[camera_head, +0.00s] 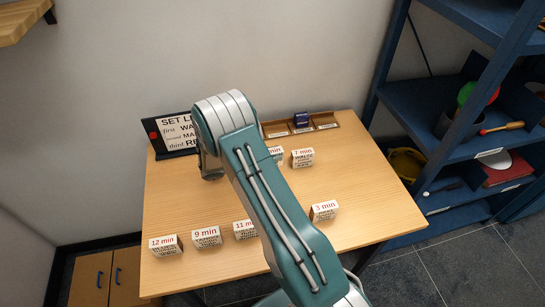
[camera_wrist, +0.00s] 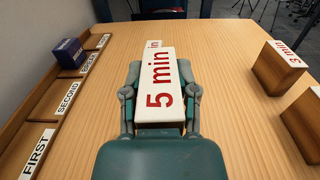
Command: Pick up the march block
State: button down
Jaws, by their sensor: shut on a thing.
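In the wrist view my gripper (camera_wrist: 160,96) is shut on a white-topped block with red "5 min" print (camera_wrist: 160,85), one finger on each side. Its side faces are hidden, so I cannot read a piece name or tell if it is the march block. I cannot tell whether it touches the table. In the head view my arm covers the gripper and part of a block ending in "min" (camera_head: 277,154), apparently the same one. A "7 min" block (camera_head: 302,158), seemingly marked waltz, stands just right of it.
Other blocks stand at the front: "12 min" (camera_head: 165,245), "9 min" (camera_head: 206,237), "11 min" (camera_head: 245,230) and "3 min" (camera_head: 324,211). A wooden tray (camera_wrist: 14,124) with labelled slots runs along the back, holding a dark blue block (camera_wrist: 70,52). A set list sign (camera_head: 172,134) stands back left.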

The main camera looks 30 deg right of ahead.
aim_at(276, 153)
jog(key=s+r, duration=0.1)
jog(key=r, duration=0.1)
jog(key=s+a+r, duration=0.1)
jog(key=s, duration=0.1)
jog(key=shift+r, duration=0.4)
jog(key=s+a+r, duration=0.2)
jog(key=s+r, duration=0.2)
jog(key=s, duration=0.4)
jog(key=shift+s+a, duration=0.35)
jog(key=shift+a, duration=0.05)
